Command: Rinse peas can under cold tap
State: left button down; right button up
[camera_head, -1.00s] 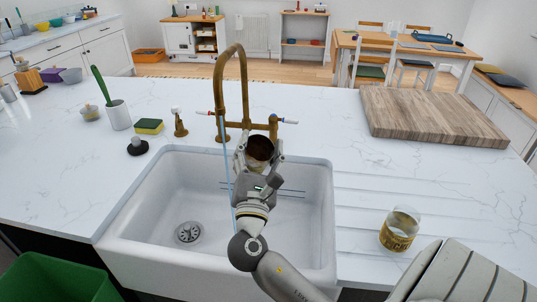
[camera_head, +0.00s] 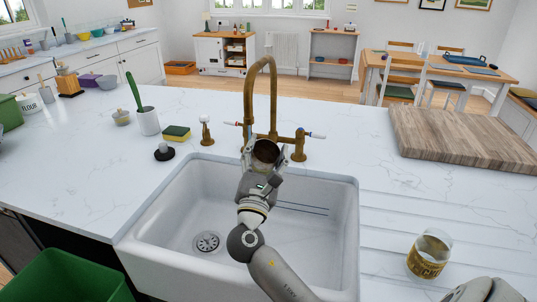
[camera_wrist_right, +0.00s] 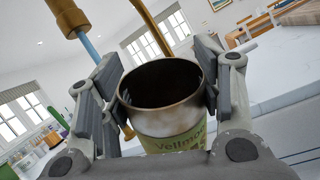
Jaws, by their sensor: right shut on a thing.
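My right gripper (camera_head: 263,152) is shut on the peas can (camera_head: 265,151), above the back of the white sink (camera_head: 222,212). In the right wrist view the can (camera_wrist_right: 160,82) is upright or nearly so, open at the top, dark inside, with a green label partly reading "Vellmo". The brass tap (camera_head: 260,68) arches just behind the gripper. In the wrist view its spout (camera_wrist_right: 66,15) is up and left of the can, with a blue water stream (camera_wrist_right: 91,47) running down left of the can's mouth, then hidden by a finger. My left gripper is not in view.
A clear container with a yellow label (camera_head: 429,254) stands on the right drainer. A wooden board (camera_head: 465,138) lies at the back right. A green bin (camera_head: 65,277) is at lower left.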

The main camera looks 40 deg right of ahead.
aim_at(278, 156)
jog(key=shift+d, duration=0.15)
dwell(0.4)
jog(key=shift+d, duration=0.45)
jog(key=shift+a, duration=0.15)
jog(key=shift+a, duration=0.5)
jog(key=shift+d+p, duration=0.2)
jog(key=shift+p, duration=0.1)
jog(key=shift+d, duration=0.45)
jog(key=shift+s, duration=0.1)
jog(key=shift+s+d+p, duration=0.1)
jog(key=shift+s+p, duration=0.4)
jog(key=shift+s, duration=0.8)
jog(key=shift+s+d+p, duration=0.15)
jog(key=shift+s+p, duration=0.25)
jog(key=shift+s, duration=2.2)
